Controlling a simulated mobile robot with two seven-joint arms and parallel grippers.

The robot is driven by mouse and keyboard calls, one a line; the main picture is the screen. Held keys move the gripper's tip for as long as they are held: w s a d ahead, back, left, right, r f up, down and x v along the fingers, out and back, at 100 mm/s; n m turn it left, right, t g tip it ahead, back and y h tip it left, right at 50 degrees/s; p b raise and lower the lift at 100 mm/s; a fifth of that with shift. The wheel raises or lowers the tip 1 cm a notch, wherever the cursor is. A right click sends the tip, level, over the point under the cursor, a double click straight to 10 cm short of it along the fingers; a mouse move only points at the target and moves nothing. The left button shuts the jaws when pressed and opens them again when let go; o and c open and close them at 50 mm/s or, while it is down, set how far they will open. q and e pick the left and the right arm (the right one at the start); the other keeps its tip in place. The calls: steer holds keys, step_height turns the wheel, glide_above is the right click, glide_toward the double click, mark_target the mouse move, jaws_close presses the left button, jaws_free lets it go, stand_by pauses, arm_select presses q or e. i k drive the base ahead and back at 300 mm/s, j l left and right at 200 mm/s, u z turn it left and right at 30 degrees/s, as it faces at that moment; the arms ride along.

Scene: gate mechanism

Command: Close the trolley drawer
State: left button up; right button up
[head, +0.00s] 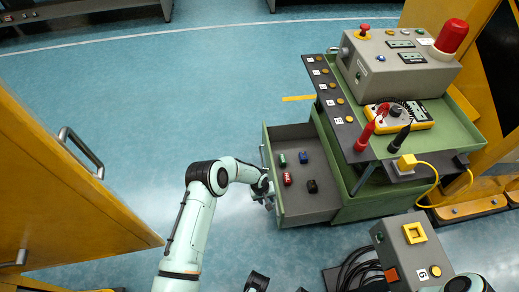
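The green trolley (375,204) stands right of centre. Its grey drawer (306,206) is pulled out toward the left, its inside in plain view. The drawer holds a green, a blue, a red and a black small item. My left gripper (266,193) is at the outer face of the drawer front, by the handle (263,157). It is small and partly hidden by my wrist, so I cannot tell whether it touches or grips the handle.
The trolley top carries a grey control box (393,68) with a red lamp, and a yellow multimeter (399,115) with probes. A grey box (411,246) and black cables lie in front. A yellow door (60,190) stands at left. Blue floor beyond is clear.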

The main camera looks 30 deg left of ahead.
mark_target(296, 207)
steer(key=i+j, duration=0.7)
steer(key=j, duration=0.1)
